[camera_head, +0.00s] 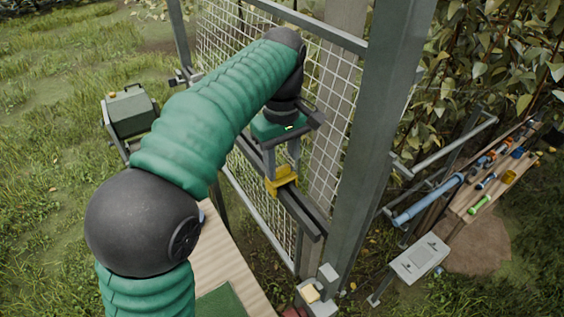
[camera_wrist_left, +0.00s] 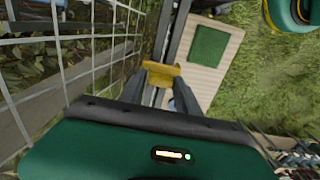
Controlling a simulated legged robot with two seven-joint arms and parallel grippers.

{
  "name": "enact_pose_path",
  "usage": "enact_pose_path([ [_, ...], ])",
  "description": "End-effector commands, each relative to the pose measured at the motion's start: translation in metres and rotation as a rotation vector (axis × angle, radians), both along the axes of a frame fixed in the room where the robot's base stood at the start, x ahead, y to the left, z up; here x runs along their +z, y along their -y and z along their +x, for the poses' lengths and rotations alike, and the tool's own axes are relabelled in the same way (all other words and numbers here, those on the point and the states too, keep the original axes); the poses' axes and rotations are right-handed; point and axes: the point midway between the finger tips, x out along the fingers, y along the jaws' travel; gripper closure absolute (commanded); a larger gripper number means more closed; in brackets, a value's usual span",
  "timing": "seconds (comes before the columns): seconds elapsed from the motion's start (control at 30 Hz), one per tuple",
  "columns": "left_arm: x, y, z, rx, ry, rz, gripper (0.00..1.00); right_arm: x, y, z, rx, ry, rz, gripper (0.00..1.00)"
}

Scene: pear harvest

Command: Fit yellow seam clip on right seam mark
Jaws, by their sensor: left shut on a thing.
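The yellow seam clip (camera_head: 281,180) is between the fingers of my left gripper (camera_head: 282,170), which is shut on it. In the head view the clip is at a dark horizontal rail (camera_head: 300,210) in front of the wire mesh. The left wrist view also shows the clip (camera_wrist_left: 161,75) between the two grey fingers, over the rail. I cannot tell whether the clip touches or sits around the rail. The right seam mark cannot be made out. My right gripper is not in view.
Wire mesh (camera_head: 240,45) and a thick grey post (camera_head: 380,120) stand close to my left arm. A wooden board with a green mat (camera_head: 222,303) lies below. A tool shelf (camera_head: 497,180) and a small grey box (camera_head: 419,257) are at the right.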

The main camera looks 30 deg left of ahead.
Motion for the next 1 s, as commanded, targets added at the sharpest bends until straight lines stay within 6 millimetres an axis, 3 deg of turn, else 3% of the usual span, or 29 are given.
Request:
enact_pose_path([
  [0.67,-0.0087,0.0,0.0,0.0,0.0,0.0,1.0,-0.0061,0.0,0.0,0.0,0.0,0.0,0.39],
  [0.7,-0.0087,0.0,0.0,0.0,0.0,0.0,0.6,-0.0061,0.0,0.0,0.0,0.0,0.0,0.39],
  [0.9,-0.0084,0.0,0.0,0.0,0.0,0.0,0.36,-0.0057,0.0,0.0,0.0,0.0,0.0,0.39],
  [1.0,-0.0083,0.0,0.0,0.0,0.0,0.0,0.36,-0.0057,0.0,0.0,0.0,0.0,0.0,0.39],
])
